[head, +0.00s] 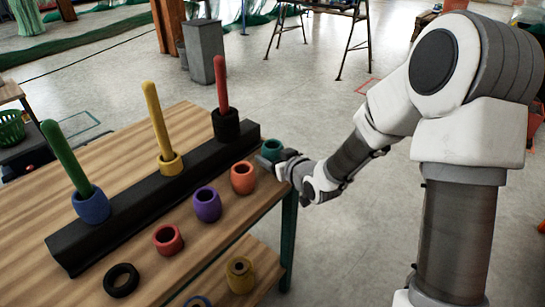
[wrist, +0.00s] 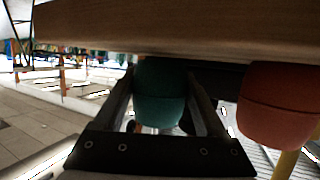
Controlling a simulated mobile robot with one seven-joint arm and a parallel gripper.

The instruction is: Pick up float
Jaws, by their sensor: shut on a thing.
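A teal float (head: 272,149) is at the far right corner of the wooden table, by the end of the black rail. My gripper (head: 283,158) reaches it from the right and is shut on it. In the wrist view the teal float (wrist: 160,92) sits between the two fingers of my gripper (wrist: 160,100). Whether it touches the tabletop is unclear. Other floats stand in a row on the table: an orange one (head: 243,178), a purple one (head: 207,204) and a red one (head: 168,239). The orange float (wrist: 280,100) also shows right of my gripper in the wrist view.
The black rail (head: 130,215) carries green, yellow and red upright pegs, each with a ring at its base. A black ring (head: 121,280) lies near the front. A yellowish float (head: 240,274) is on the lower shelf. Open floor lies beyond the table's right edge.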

